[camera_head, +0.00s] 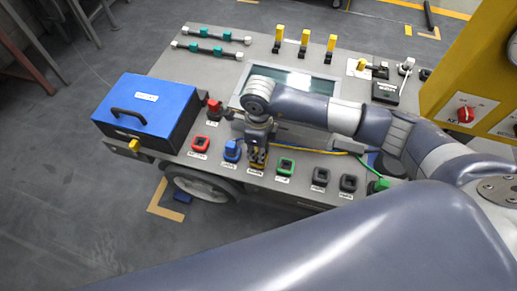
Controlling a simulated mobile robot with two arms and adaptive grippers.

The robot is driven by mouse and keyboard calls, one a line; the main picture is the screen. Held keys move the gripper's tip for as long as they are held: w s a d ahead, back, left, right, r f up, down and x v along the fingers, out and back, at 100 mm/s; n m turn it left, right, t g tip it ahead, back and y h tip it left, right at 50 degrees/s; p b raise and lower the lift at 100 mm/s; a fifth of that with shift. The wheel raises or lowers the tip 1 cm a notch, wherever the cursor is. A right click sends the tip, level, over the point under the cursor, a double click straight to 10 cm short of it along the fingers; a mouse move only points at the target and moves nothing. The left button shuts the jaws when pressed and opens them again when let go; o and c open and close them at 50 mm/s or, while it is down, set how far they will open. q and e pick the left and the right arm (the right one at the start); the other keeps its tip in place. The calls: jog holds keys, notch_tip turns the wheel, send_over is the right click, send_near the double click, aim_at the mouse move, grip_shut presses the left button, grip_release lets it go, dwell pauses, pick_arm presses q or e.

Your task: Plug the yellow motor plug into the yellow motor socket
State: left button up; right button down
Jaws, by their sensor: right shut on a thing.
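My right gripper (257,153) points down over the front row of sockets on the grey cart top (176,68). It is shut on the yellow plug (258,160), of which only small yellow parts show between and below the fingers. The plug is at the yellow socket's place in the row, between the blue socket (232,150) and the green socket (286,166). The yellow socket is mostly hidden by the gripper, so I cannot tell whether the plug is above it or seated in it. My left gripper is not in view.
A red socket (200,144) and black sockets (320,177) share the row. A blue box (149,107) stands at the left, with a red plug (214,108) beside it. A green plug (378,185) with its cable lies at the right. Yellow handles (305,38) stand at the back.

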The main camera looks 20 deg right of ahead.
jog(key=shift+f, duration=0.4)
jog(key=c, duration=1.4)
grip_release()
jog(key=shift+o, duration=0.2)
notch_tip(320, 180, up, 12)
